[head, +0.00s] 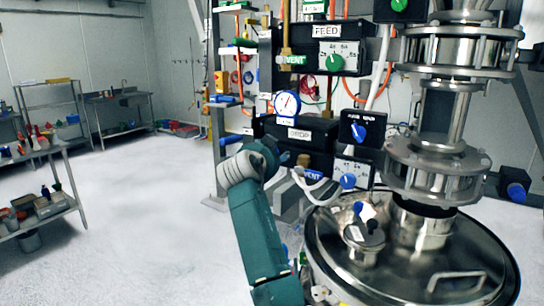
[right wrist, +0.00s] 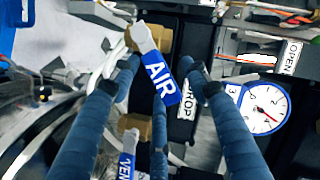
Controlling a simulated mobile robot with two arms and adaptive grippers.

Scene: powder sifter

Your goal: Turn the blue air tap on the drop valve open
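The blue air tap's lever, marked AIR (right wrist: 163,83), slants across the right wrist view from a brass valve body (right wrist: 143,128)'s upper neighbour. My right gripper (right wrist: 158,80) has its long dark-blue fingers spread apart, with the AIR lever between them in the picture; I cannot tell whether they touch it. A blue VENT tap (right wrist: 127,165) shows below, and in the head view (head: 312,175). The DROP label (right wrist: 187,98) lies behind. In the head view, my green arm reaches up to the DROP box (head: 300,134) and hides the AIR lever. My left gripper is not in view.
A pressure gauge (head: 287,104) stands above the DROP box, with the FEED box (head: 327,31) higher up. A large round metal lid (head: 430,270) and the sifter column (head: 437,110) are at right. Open floor lies at left, beside a shelf (head: 45,210).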

